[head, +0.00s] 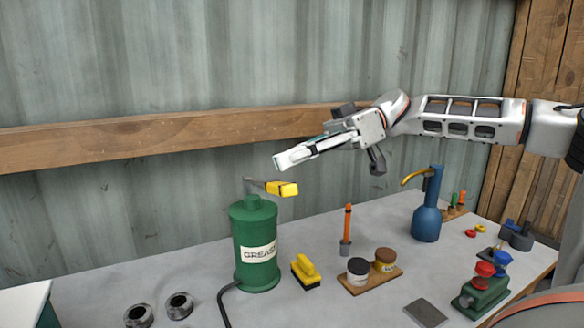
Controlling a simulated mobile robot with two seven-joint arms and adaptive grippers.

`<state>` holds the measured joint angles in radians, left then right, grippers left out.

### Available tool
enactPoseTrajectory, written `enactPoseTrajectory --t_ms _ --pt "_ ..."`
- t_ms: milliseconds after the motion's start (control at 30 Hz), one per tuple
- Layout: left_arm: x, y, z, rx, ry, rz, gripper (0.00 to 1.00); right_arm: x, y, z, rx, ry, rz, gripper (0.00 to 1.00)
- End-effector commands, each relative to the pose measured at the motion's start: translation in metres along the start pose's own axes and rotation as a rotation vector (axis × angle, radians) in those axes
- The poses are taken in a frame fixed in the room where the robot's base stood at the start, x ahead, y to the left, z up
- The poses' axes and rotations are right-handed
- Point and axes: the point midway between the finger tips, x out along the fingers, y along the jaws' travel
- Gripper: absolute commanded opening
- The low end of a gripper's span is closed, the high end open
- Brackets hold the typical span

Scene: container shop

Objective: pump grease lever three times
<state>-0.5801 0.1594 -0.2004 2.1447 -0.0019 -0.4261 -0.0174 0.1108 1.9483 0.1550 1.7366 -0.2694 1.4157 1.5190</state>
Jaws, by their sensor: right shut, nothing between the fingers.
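A green grease pump (255,243) with a white GREASE label stands on the bench, left of the middle. Its lever, with a yellow grip (282,189), sticks out to the right from the top and lies nearly level. A black hose (222,303) runs from its base towards the front. My right gripper (281,161) comes in from the right and is shut and empty. In the picture its tip shows just above the yellow grip, with a visible gap between them. My left gripper does not show.
A yellow brush (306,272), an orange-handled tool (347,227), two jars on a wooden board (371,284) and a blue oil can (427,216) stand right of the pump. Two metal rings (179,306) lie at front left. A wooden beam (150,142) crosses the corrugated wall behind.

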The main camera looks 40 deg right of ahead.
Motion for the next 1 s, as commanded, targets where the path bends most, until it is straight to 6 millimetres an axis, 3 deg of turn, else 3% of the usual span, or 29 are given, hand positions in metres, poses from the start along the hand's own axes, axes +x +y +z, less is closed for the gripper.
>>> enactPoseTrajectory --t_ms 200,767,1000 --pt "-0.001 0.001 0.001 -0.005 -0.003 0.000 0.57 0.003 -0.001 0.014 -0.003 0.000 0.001 0.00" --pt "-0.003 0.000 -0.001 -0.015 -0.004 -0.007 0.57 0.004 -0.003 0.020 -0.036 0.002 0.008 0.00" --pt "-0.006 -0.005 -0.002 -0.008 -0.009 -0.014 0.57 0.010 -0.007 0.041 -0.162 0.003 0.037 0.00"
